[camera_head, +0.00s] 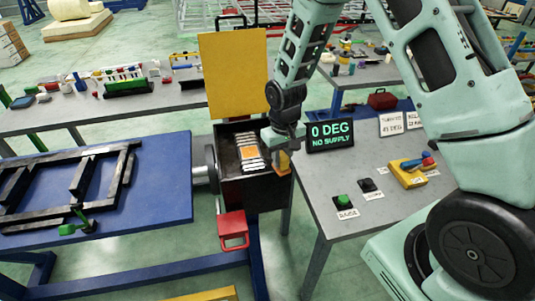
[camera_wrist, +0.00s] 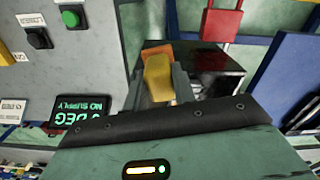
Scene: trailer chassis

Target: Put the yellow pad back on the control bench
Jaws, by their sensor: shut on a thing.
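The yellow pad (camera_wrist: 158,78) is between the fingers of my gripper (camera_wrist: 158,88) in the wrist view. In the head view my gripper (camera_head: 283,150) points down at the right edge of an open dark box, and a small part of the yellow pad (camera_head: 284,163) shows below it. The rest of the pad is hidden by the fingers. Whether the pad touches the box cannot be told. The control bench (camera_head: 330,185) is a grey table just to the right of my gripper. Its top also shows at upper left in the wrist view (camera_wrist: 85,70).
The dark box (camera_head: 265,193) has a raised yellow lid (camera_head: 235,75) and an orange item (camera_head: 250,153) inside. The bench bears a display (camera_head: 330,136) reading "0 DEG NO SUPPLY", a green button (camera_head: 343,200), a black switch (camera_head: 367,185) and a yellow unit (camera_head: 408,175). Bare bench lies left of these controls.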

